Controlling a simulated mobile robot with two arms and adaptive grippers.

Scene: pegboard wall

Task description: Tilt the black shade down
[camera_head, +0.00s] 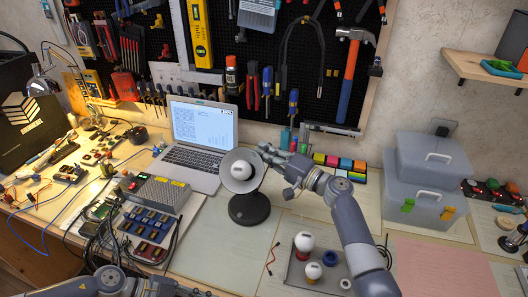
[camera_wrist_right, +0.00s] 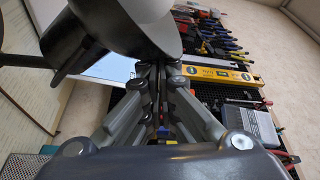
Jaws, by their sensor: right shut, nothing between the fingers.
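The black shade (camera_head: 257,161) belongs to a small desk lamp with a round black base (camera_head: 249,209). Its open side faces my head camera, and a white bulb (camera_head: 241,171) shows inside its pale interior. My right gripper (camera_head: 262,150) is shut and empty, at the upper right edge of the shade. In the right wrist view the shade (camera_wrist_right: 140,22) fills the upper left, and the shut fingertips (camera_wrist_right: 158,68) lie right at its rim; I cannot tell whether they touch. Of my left arm only links show at the bottom edge of the head view.
An open laptop (camera_head: 200,125) stands just behind and left of the lamp. A grey device (camera_head: 158,193) and cables lie to the left. Loose bulbs (camera_head: 304,243) sit on a tray in front right. Lidded boxes (camera_head: 425,190) stand right. A pegboard with tools (camera_head: 270,50) is behind.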

